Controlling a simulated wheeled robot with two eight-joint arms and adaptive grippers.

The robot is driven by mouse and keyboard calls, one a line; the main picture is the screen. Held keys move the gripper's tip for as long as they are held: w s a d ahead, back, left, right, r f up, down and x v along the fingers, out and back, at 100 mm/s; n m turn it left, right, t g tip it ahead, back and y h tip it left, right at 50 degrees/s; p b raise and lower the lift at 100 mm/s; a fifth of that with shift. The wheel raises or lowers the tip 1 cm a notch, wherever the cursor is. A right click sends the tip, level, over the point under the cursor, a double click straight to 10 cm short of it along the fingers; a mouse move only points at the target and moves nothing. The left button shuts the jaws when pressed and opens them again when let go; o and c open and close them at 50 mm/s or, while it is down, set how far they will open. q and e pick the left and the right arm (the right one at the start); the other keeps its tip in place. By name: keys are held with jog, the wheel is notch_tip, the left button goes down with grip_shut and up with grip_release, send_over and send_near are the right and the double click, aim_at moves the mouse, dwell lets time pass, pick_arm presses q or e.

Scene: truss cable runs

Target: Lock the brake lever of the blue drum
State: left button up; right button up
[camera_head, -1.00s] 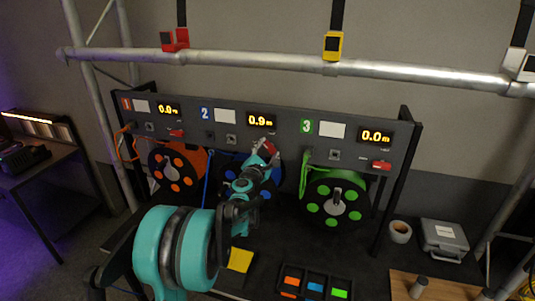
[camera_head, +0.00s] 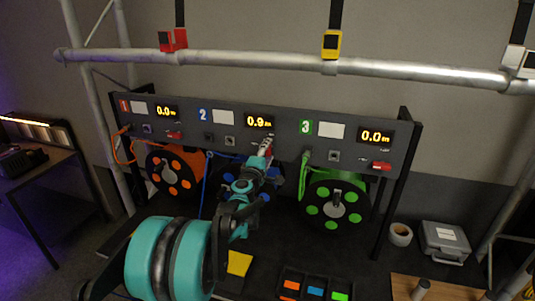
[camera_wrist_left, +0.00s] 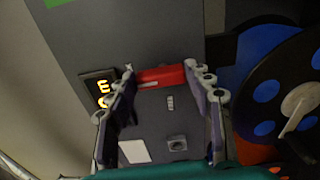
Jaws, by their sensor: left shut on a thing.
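The blue drum (camera_head: 223,169) sits on the rack under the panel marked 2, partly hidden behind my left arm. Its black flange and blue discs (camera_wrist_left: 265,90) show at the right in the left wrist view. The red brake lever (camera_wrist_left: 161,76) is between the fingertips of my left gripper (camera_wrist_left: 165,77), which is shut on it. In the head view, my left gripper (camera_head: 266,147) is at the panel just below the 0.9 m display (camera_head: 259,121), hiding most of the lever. My right gripper is not in view.
The orange drum (camera_head: 160,181) stands left and the green drum (camera_head: 318,203) right, each with a red lever above. A truss pipe (camera_head: 240,60) runs across above the panel.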

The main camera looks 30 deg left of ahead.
pick_arm(q)
jog(key=shift+m, duration=0.3)
jog(key=o, duration=1.1)
jog(key=shift+o, duration=0.2)
jog(key=v, duration=1.2)
jog(key=shift+s+f, duration=0.1)
